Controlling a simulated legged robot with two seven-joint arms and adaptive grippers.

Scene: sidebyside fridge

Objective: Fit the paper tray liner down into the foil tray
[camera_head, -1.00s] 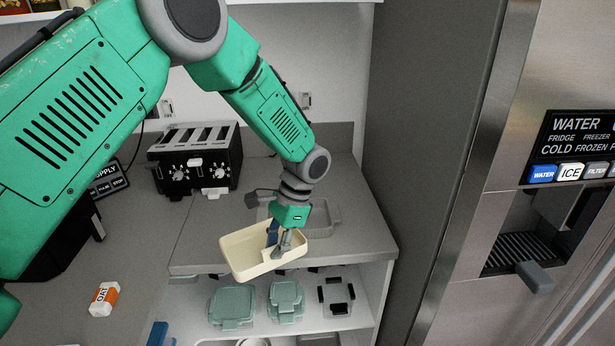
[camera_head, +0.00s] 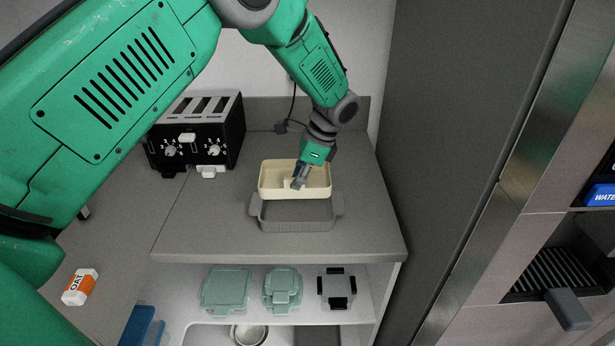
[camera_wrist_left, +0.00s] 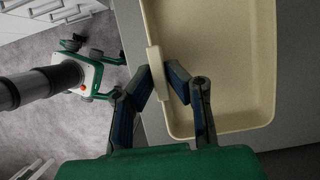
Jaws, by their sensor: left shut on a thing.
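The paper tray liner (camera_head: 312,192) is a cream rectangular tray, held roughly level in the head view. In the left wrist view, the two fingers of the left gripper (camera_wrist_left: 165,82) pinch a tab on the edge of the liner (camera_wrist_left: 235,122). The grey foil tray (camera_head: 297,222) with side handles rests on the counter. The liner appears above and slightly behind it in the head view, covering its far part. Whether they touch cannot be told. My right gripper is not in view.
A black toaster (camera_head: 198,135) stands on the counter (camera_head: 210,230) to the left. A fridge (camera_head: 470,120) rises close on the right. Lidded containers (camera_head: 226,290) sit on the shelf below. A small white and orange carton (camera_head: 80,287) lies at lower left.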

